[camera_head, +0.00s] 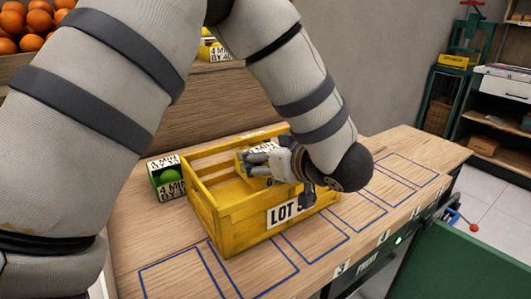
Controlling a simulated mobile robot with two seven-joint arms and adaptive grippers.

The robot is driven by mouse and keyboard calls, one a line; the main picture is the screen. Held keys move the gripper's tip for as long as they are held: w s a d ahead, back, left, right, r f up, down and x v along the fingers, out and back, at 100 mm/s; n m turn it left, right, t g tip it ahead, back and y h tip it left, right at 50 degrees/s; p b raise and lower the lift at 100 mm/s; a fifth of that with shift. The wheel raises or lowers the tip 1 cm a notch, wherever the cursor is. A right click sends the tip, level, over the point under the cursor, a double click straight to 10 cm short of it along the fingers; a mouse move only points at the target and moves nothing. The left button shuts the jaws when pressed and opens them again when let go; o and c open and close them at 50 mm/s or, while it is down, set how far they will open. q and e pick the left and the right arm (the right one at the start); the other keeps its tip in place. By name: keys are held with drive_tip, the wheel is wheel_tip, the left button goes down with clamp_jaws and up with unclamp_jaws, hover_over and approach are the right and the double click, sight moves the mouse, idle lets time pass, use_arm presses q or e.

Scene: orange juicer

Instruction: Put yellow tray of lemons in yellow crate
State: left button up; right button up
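The yellow crate (230,222), labelled "LOT 5", stands on the wooden table. A small yellow tray (242,158) with a black-and-white label shows within the crate's opening, near its far right part. My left gripper (262,162) reaches down from the right over the crate, and its grey fingers appear shut on the tray. The fingers and wrist cover much of the tray. No lemons can be made out in it. Whether the tray touches the crate floor is hidden. My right gripper is not in view.
Oranges (38,20) fill a bin at the upper left. Another yellow tray (212,50) sits on the ledge behind. Blue-outlined spaces on the table (400,175) are bare on the right.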

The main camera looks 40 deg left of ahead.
use_arm(q)
drive_tip(key=shift+f, duration=0.25)
drive_tip(key=o, duration=1.4)
drive_tip(key=shift+o, duration=0.2)
drive_tip(key=shift+r, duration=0.4)
drive_tip(key=v, duration=1.2)
drive_tip(key=shift+r, duration=0.2)
